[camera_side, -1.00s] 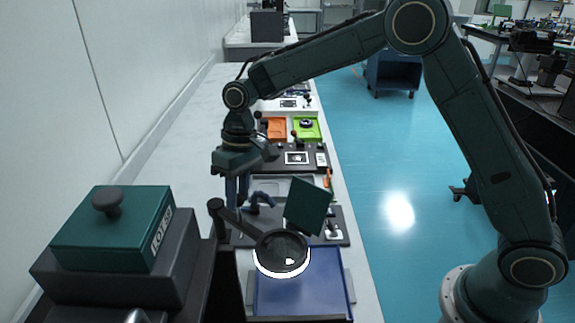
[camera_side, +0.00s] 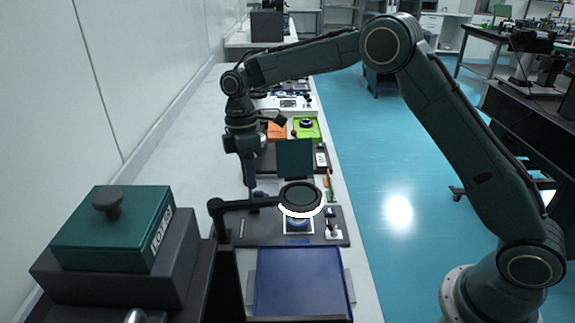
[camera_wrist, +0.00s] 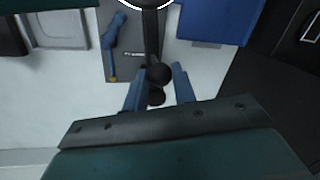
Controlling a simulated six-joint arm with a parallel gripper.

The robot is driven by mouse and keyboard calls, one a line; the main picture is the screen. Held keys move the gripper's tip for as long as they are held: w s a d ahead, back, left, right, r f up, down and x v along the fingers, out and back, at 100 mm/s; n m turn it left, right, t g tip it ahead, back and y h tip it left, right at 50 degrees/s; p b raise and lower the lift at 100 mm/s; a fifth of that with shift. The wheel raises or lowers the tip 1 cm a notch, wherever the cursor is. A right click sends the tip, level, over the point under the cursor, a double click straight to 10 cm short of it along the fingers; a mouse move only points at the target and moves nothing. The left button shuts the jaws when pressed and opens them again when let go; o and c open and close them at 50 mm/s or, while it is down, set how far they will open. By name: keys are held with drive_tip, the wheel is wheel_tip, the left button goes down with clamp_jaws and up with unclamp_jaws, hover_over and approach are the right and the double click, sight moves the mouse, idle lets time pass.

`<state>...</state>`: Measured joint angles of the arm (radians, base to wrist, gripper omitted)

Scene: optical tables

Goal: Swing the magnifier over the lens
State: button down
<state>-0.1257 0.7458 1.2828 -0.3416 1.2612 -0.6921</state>
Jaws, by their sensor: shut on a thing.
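The magnifier (camera_side: 302,195) is a dark round glass with a bright white ring on a black arm. The arm reaches right from a post (camera_side: 215,207) at the left. In the side view, the lens (camera_side: 298,224) shows on a white square of the dark board, just below the magnifier ring and partly covered by it. My gripper (camera_side: 250,190) is at the magnifier's arm. In the wrist view, my blue fingers (camera_wrist: 158,88) are shut around the dark knob (camera_wrist: 158,73) of the magnifier arm. Only the ring's edge shows there, at the top.
A blue tray (camera_side: 300,285) lies in front of the dark board (camera_side: 262,232). A green box (camera_side: 115,228) on a dark block stands at the near left. A dark green panel (camera_side: 295,158) stands above the magnifier. Orange and green trays (camera_side: 306,130) are farther back.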

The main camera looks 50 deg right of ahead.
drive_tip(key=shift+w+d+n, duration=0.2)
drive_tip(key=shift+w+n, duration=0.05)
drive_tip(key=shift+n, duration=0.15)
drive_tip(key=shift+w, duration=0.1)
drive_tip(key=c, duration=1.1)
unclamp_jaws()
drive_tip(key=shift+c, duration=0.2)
